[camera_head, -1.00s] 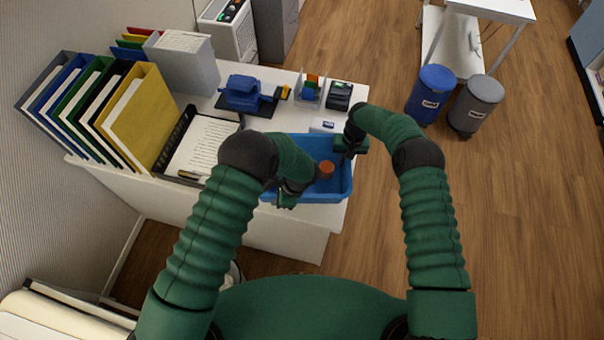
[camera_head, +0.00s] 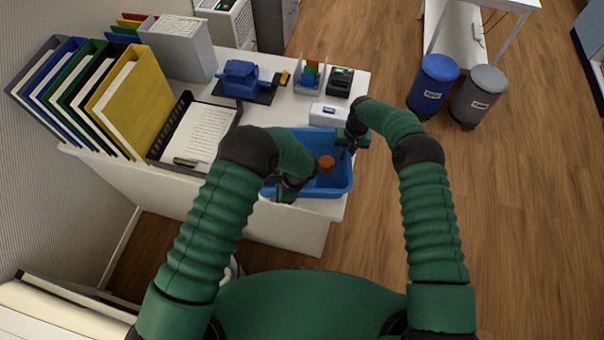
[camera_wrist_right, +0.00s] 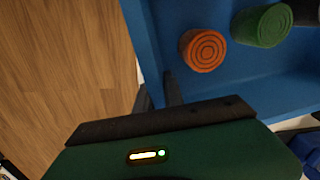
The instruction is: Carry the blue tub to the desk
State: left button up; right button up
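The blue tub (camera_head: 338,188) is level between my two arms, overlapping the front edge of a white desk (camera_head: 283,226) in the head view. It holds an orange ribbed cylinder (camera_head: 326,164); the right wrist view also shows a green cylinder (camera_wrist_right: 262,26) and a dark item beside it. My right gripper (camera_head: 350,145) is at the tub's right wall; in the wrist view its fingers (camera_wrist_right: 158,95) lie close on either side of that wall. My left gripper (camera_head: 287,190) is at the tub's left side, its fingertips mostly hidden by my arm.
The desk holds binders (camera_head: 125,110), a black paper tray (camera_head: 160,147), a blue device (camera_head: 241,78) and a white box (camera_head: 329,115) just behind the tub. A blue bin (camera_head: 432,85) and a grey bin (camera_head: 479,95) stand at right. Wood floor at right is clear.

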pick_arm(q)
jog(key=shift+o, duration=1.1)
jog(key=shift+d, duration=0.1)
pick_arm(e)
jog(key=shift+o, duration=1.2)
jog(key=shift+r, duration=0.1)
pick_arm(q)
jog(key=shift+d+r, duration=0.1)
jog(key=shift+d, duration=0.2)
pick_arm(e)
jog(key=shift+s+d, duration=0.1)
jog(key=shift+r, duration=0.15)
pick_arm(q)
jog(key=v, duration=1.1)
jog(key=shift+d+r, duration=0.2)
jog(key=shift+r, duration=0.15)
pick_arm(e)
notch_tip(320, 180, up, 11)
jog(key=shift+d+r, duration=0.2)
jog(key=shift+d, duration=0.25)
